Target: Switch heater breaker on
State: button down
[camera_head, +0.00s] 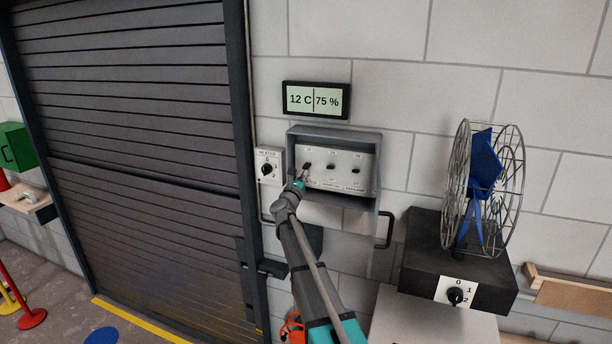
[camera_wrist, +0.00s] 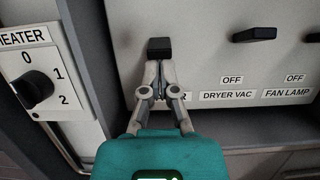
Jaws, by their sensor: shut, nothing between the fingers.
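The breaker panel (camera_head: 345,187) is a grey box on the wall with a row of three dark levers. The leftmost lever, the heater breaker (camera_wrist: 159,48), shows in the wrist view above a label whose visible end reads "ER"; my fingers hide the rest. Whether it stands on or off I cannot tell. My gripper (camera_wrist: 160,66) is shut and empty, its fingertips just below this lever; contact is unclear. In the head view my gripper (camera_head: 300,181) is at the panel's lower left.
The dryer vac breaker (camera_wrist: 255,34) and fan lamp breaker (camera_head: 355,171) are to the right. A heater dial (camera_head: 267,168) is left of the panel. A display (camera_head: 316,100) above reads 12 C, 75 %. A caged fan (camera_head: 484,185) stands right.

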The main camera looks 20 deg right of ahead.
jog(key=shift+s+r, duration=0.1)
jog(key=shift+r, duration=0.05)
jog(key=shift+r+p, duration=0.4)
jog(key=shift+p, duration=0.05)
jog(key=shift+f, duration=0.1)
jog(key=shift+a+f, duration=0.1)
jog(key=b+v, duration=0.3)
jog(key=v, duration=0.8)
jog(key=shift+s+a, duration=0.15)
jog(key=shift+s, duration=0.2)
jog(key=shift+a, duration=0.1)
